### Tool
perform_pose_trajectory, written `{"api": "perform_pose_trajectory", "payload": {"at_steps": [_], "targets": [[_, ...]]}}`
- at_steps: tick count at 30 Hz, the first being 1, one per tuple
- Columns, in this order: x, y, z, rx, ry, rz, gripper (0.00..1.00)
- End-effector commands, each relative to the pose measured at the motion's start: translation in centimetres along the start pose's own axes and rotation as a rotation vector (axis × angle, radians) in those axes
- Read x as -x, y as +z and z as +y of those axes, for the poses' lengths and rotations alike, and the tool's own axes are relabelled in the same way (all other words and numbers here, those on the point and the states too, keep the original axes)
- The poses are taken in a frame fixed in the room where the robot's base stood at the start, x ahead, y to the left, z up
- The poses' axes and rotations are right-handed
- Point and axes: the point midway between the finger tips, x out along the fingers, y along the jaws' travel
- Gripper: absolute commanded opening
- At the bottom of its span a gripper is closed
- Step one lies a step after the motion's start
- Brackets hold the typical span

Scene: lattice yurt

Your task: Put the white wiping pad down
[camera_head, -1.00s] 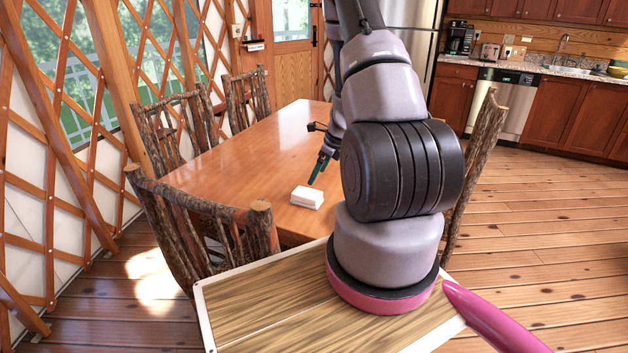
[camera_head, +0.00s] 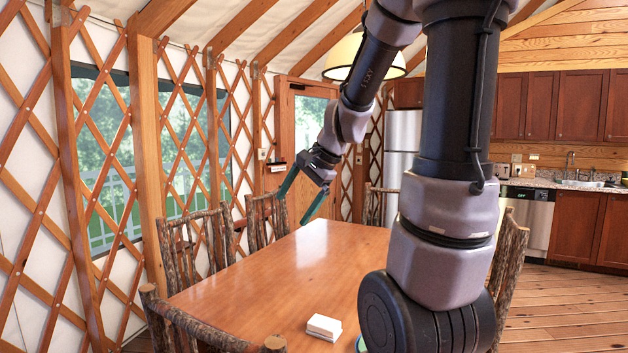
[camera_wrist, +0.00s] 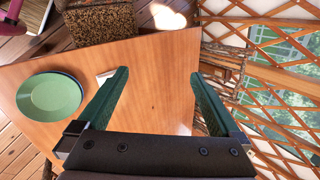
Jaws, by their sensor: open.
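The white wiping pad (camera_head: 324,327) lies flat on the near part of the wooden table (camera_head: 290,262). In the wrist view only a white sliver of it (camera_wrist: 105,76) shows beside the left finger, which hides the rest. My gripper (camera_head: 294,209) is open and empty, with its green fingers apart, raised above the table and well clear of the pad. In the wrist view bare tabletop shows between the fingertips (camera_wrist: 159,73).
A green plate (camera_wrist: 50,97) lies on the table near the pad, mostly hidden behind my arm in the head view. Log chairs (camera_head: 192,240) stand around the table. A lamp (camera_head: 362,58) hangs behind my arm. The table's middle is clear.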

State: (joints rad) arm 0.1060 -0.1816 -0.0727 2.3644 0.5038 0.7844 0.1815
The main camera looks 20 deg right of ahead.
Motion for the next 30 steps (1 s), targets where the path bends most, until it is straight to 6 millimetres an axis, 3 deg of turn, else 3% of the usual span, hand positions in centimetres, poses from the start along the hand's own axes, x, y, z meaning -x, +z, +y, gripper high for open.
{"api": "perform_pose_trajectory", "payload": {"at_steps": [1, 6, 12, 17, 30], "targets": [[2.1, 1.9, 0.1, 0.107, -0.010, 0.018, 1.00], [7.4, 6.3, 2.2, 0.438, -0.002, 0.097, 1.00], [11.1, 8.8, 4.9, 0.694, 0.023, 0.194, 1.00], [12.2, 9.4, 5.8, 0.769, 0.036, 0.228, 1.00], [12.2, 9.4, 5.9, 0.774, 0.038, 0.231, 1.00]]}}
